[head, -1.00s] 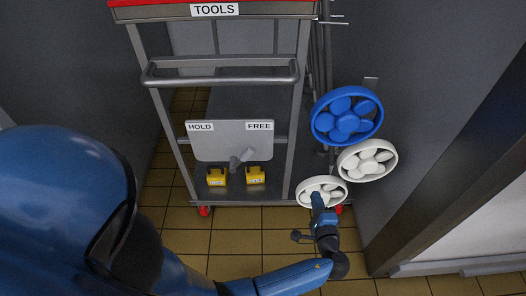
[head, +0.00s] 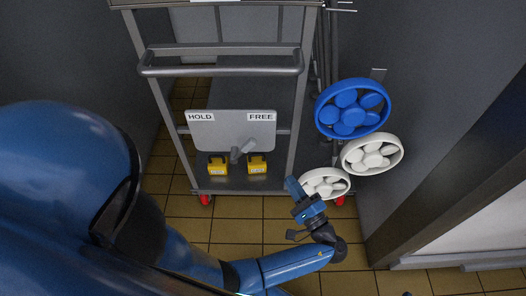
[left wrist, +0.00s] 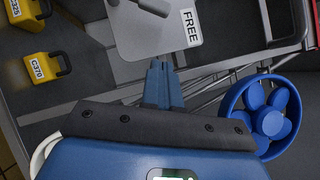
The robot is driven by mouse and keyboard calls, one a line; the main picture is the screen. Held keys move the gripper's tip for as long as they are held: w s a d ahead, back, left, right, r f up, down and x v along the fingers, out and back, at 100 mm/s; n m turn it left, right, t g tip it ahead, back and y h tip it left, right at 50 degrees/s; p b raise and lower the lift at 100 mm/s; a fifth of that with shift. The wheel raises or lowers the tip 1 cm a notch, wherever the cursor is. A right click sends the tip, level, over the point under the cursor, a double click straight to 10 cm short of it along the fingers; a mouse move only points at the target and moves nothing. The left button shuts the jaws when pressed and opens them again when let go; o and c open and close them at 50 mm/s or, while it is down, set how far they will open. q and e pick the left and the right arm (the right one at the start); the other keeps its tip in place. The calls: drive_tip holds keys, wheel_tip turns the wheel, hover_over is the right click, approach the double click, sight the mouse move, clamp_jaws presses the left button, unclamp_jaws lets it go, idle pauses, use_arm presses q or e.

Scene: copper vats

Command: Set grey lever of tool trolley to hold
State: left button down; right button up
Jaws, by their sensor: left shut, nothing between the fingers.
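The tool trolley (head: 218,69) stands ahead, with a grey plate (head: 222,128) on its front marked HOLD on the left and FREE on the right. The grey lever (head: 243,150) sits at the plate's lower edge and slants up to the right, towards the FREE side. In the left wrist view the lever (left wrist: 152,7) shows at the top edge, partly cut off, beside the plate (left wrist: 150,42). My left gripper (head: 291,184) is shut and empty, right of the lever and below it in the head view, apart from it. My right gripper is not in view.
Two yellow tagged blocks (head: 218,165) (head: 257,164) with dark handles are on the trolley's low shelf under the plate. A blue handwheel (head: 352,108) and two white handwheels (head: 372,154) (head: 325,183) are close on the right. Tiled floor is clear in front.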

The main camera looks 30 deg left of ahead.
sight(243, 150)
use_arm(q)
drive_tip(key=s+a+b+x, duration=0.1)
drive_tip(key=s+x, duration=0.1)
drive_tip(key=x, duration=1.1)
drive_tip(key=shift+s+r, duration=0.3)
drive_tip(key=shift+r, duration=0.1)
drive_tip(key=shift+r, duration=0.15)
